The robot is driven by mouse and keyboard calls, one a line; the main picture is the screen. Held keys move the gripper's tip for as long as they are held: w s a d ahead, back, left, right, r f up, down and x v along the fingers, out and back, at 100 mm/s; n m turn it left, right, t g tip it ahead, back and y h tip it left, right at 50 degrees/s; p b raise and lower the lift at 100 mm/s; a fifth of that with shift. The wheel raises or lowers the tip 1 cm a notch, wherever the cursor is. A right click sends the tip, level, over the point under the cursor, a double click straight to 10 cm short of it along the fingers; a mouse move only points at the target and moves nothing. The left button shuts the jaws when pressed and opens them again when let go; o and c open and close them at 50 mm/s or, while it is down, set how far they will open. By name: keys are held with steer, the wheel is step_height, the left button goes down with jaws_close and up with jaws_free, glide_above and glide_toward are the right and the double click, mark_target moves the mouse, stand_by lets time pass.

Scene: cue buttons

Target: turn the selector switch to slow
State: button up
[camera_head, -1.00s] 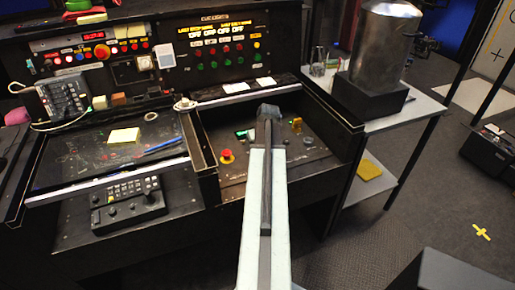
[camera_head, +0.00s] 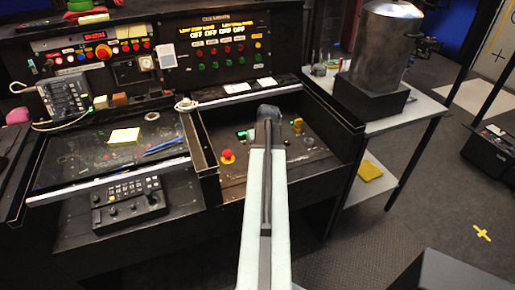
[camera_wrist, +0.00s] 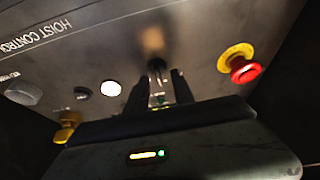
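My gripper (camera_wrist: 160,80) points at a dark panel marked HOIST CONTROL in the wrist view. Its two dark fingers stand apart, with a small dark-and-bright fitting (camera_wrist: 157,66) in or behind the gap. That fitting may be the selector switch; its label and pointer cannot be read. I cannot tell whether the fingers touch it. In the head view my arm covers the middle of the panel, and the fingers are hidden.
A red stop button on a yellow collar (camera_wrist: 241,64) is right of the fingers. A white button (camera_wrist: 110,88), a grey knob (camera_wrist: 22,91) and a yellow part (camera_wrist: 67,126) lie left. A metal canister (camera_head: 385,45) stands on the right-hand table.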

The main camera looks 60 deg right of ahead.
steer(key=p+v, duration=0.7)
steer(key=v, duration=0.1)
steer(key=shift+w, duration=0.15)
steer(key=shift+f, duration=0.1)
